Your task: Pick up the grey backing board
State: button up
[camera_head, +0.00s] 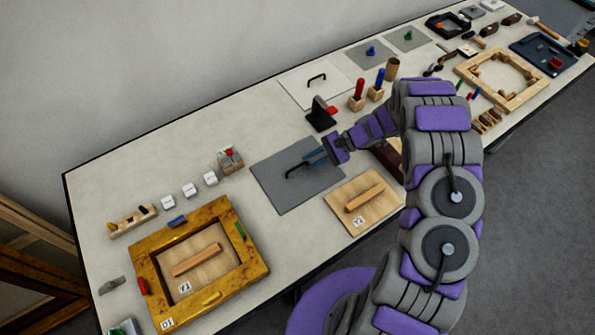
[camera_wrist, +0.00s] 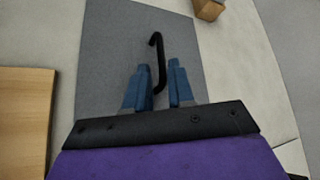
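The grey backing board (camera_head: 280,192) lies flat on the table in the head view, with a black bar handle (camera_head: 296,170) on top. In the wrist view the board (camera_wrist: 112,45) fills the area beyond my gripper, and its handle (camera_wrist: 157,50) stands up from it. My gripper (camera_head: 316,157) is over the board at the handle's right end. In the wrist view its two blue fingers (camera_wrist: 158,68) are apart, with the handle's near end showing between them. Gaps show on both sides of the handle. Whether the fingers are level with the handle is hard to tell.
A wooden board (camera_head: 362,200) with a bar handle lies close on the right. A gilt frame (camera_head: 143,262) lies front left. A black stand (camera_head: 321,115) and a white board (camera_head: 309,84) are behind. Bare table (camera_head: 120,175) shows on the left.

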aim_at(300, 165)
jog(key=x, duration=0.4)
jog(key=shift+a, duration=0.1)
jog(key=shift+c, duration=0.3)
grip_shut()
